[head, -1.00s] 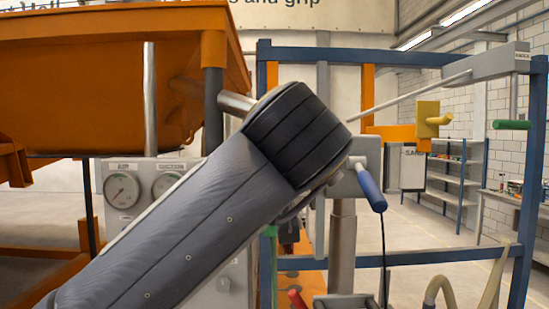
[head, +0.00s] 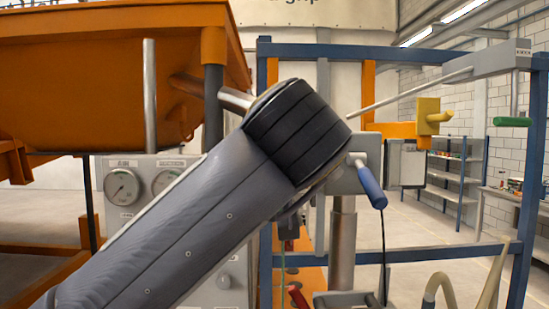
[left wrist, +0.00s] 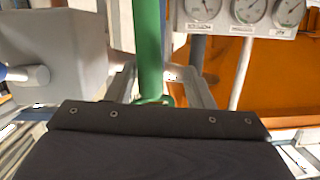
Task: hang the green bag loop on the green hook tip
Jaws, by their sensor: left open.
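In the left wrist view a green upright bar (left wrist: 149,45) comes down from the top edge and ends in a small green ring-like part (left wrist: 153,100) just above the dark wrist housing. I cannot tell whether this is the bag loop or the hook. My left gripper (left wrist: 160,88) is open, its grey fingers on either side of the green part's lower end; contact cannot be told. In the head view my left arm hides most of that gripper. A green horizontal piece (head: 512,122) hangs below a grey arm at the right. No bag is clearly visible.
A blue frame (head: 400,258) spans the middle and right. A yellow fitting (head: 428,118) on an orange bracket and a blue handle (head: 371,186) stick out beside my arm. The orange sandbed (head: 100,80) and a gauge panel (head: 140,210) stand at the left.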

